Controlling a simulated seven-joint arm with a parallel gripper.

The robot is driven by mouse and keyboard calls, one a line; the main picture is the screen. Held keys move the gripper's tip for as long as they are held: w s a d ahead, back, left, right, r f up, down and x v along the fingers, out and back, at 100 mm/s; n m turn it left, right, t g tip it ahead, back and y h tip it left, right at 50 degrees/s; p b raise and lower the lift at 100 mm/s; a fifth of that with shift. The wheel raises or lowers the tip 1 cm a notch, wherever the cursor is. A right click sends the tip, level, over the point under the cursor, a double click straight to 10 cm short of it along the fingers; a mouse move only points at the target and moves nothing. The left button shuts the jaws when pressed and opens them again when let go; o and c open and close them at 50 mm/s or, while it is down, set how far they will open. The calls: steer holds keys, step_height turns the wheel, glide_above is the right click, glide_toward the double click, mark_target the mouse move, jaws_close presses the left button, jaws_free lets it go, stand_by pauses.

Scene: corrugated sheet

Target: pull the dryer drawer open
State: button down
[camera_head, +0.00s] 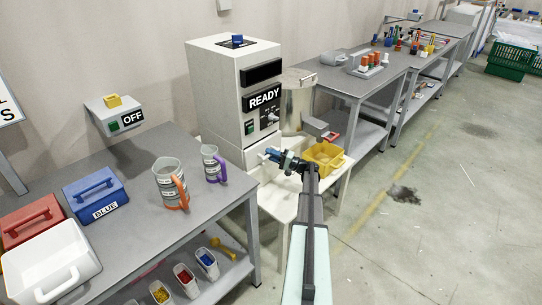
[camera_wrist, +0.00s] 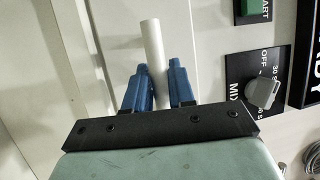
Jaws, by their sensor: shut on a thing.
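The white machine (camera_head: 222,88) with a READY display stands left of centre in the head view. I take it to be the dryer. My gripper (camera_head: 273,155) is at its lower front. In the wrist view, the blue fingers of my gripper (camera_wrist: 160,82) stand on either side of a pale round handle bar (camera_wrist: 152,42) and are shut on it. Pale panels with seams (camera_wrist: 105,50) lie behind the bar. The drawer's outline is not clear, and I cannot tell how far it is out. My arm hides part of the lower front in the head view.
A mix dial (camera_wrist: 263,92) and green start button (camera_wrist: 252,7) sit beside the handle. A yellow bin (camera_head: 325,157) stands on the white stand close right of my gripper. A grey bench (camera_head: 130,225) with jugs is at left. Open floor (camera_head: 430,220) lies at right.

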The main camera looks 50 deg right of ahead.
stand_by(0.3)
steer(key=s, duration=2.3)
steer(key=c, duration=1.1)
jaws_free()
steer(key=shift+o, duration=0.2)
steer(key=v, duration=1.4)
